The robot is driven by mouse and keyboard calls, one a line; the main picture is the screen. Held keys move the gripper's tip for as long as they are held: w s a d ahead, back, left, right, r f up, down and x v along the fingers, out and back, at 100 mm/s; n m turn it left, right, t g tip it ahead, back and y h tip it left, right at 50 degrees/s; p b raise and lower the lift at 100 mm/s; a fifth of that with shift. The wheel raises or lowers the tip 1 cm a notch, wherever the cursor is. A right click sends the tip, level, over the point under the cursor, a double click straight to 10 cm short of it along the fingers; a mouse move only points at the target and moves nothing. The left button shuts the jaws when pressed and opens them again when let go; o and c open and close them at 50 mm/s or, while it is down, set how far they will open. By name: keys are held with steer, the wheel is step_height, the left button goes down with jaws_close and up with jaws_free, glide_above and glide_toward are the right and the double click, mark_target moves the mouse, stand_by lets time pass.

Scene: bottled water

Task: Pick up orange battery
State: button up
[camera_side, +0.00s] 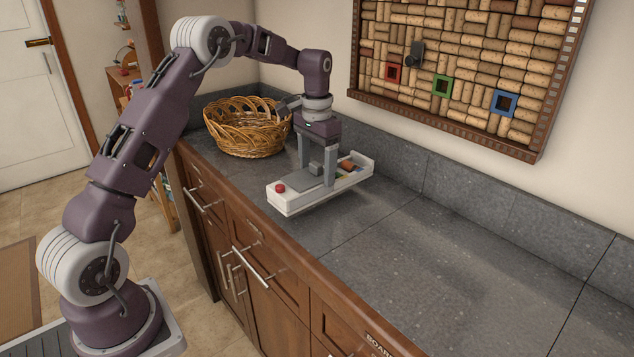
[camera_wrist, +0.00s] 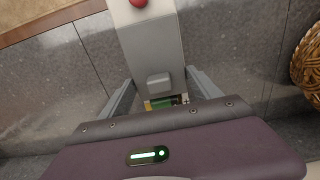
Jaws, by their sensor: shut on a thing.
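A long white box (camera_side: 290,200) with a red button (camera_side: 280,188) on its near end is at the counter's left part; I cannot tell whether it touches the counter. A small orange battery-like piece (camera_side: 347,165) sits in its far part, with other coloured pieces around it. My gripper (camera_side: 316,180) points down over the box, its fingers closed on the box's two long sides. In the wrist view the box (camera_wrist: 150,48) runs between the fingers, with a grey raised block (camera_wrist: 158,82) on top. The orange piece is not clear there; my gripper body hides the far part.
A wicker basket (camera_side: 247,128) stands just behind the box, to the left. A cork board (camera_side: 460,75) with red, green and blue square frames hangs on the wall. The grey counter (camera_side: 450,270) to the right is clear.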

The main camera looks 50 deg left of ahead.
steer(key=shift+f, duration=1.85)
steer(key=o, duration=2)
steer(key=shift+f, duration=0.15)
